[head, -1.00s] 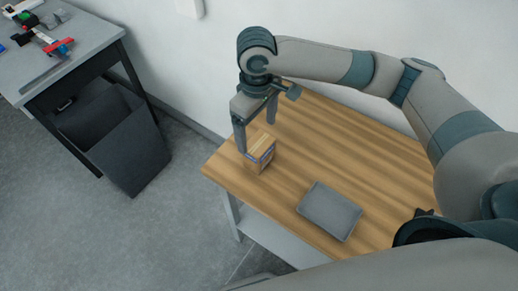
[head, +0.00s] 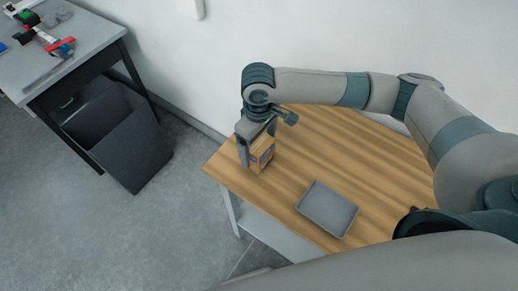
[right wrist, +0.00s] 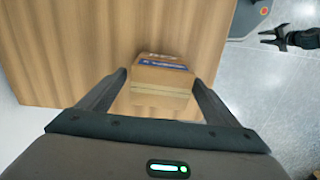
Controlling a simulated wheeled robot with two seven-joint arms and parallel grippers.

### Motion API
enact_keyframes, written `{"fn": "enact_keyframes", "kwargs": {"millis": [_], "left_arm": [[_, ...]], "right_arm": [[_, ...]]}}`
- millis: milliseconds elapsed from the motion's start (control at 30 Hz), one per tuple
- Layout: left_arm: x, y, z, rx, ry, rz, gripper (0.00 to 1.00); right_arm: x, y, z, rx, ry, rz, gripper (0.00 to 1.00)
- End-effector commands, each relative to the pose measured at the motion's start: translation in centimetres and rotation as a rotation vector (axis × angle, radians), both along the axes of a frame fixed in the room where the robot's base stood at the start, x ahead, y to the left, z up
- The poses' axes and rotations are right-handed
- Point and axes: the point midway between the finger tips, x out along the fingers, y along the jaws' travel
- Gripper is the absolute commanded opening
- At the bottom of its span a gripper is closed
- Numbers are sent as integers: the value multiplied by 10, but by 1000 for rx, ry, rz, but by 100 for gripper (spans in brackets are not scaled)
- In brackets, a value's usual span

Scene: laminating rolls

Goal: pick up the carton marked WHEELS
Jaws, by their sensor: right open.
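A small brown carton (head: 261,155) with a blue label stands on the wooden table (head: 330,150) near its left end. My right gripper (head: 257,150) is lowered over it, with one finger on its left side and the other largely behind it. In the right wrist view the carton (right wrist: 162,84) sits between the two open fingers (right wrist: 160,90), with a small gap showing on each side. Its label is too small to read surely.
A grey tray (head: 328,209) lies on the table to the right of the carton. At the far left, a grey bench (head: 75,55) holds several small items, with a dark bin (head: 125,145) below it. The table's left edge is close to the carton.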

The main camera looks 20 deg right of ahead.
Motion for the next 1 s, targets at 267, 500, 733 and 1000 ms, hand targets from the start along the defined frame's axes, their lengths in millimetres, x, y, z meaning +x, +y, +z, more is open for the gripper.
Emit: {"fn": "enact_keyframes", "kwargs": {"millis": [267,500,733,1000], "left_arm": [[0,0,14,0,0,0,31],[0,0,14,0,1,0,31],[0,0,14,0,1,0,31],[-1,1,14,0,1,0,31]], "right_arm": [[-2,-1,-27,0,0,0,84],[-2,-1,-30,1,-1,1,84],[-2,-1,-29,1,-1,1,84],[-2,-1,-29,1,-1,0,32]]}}
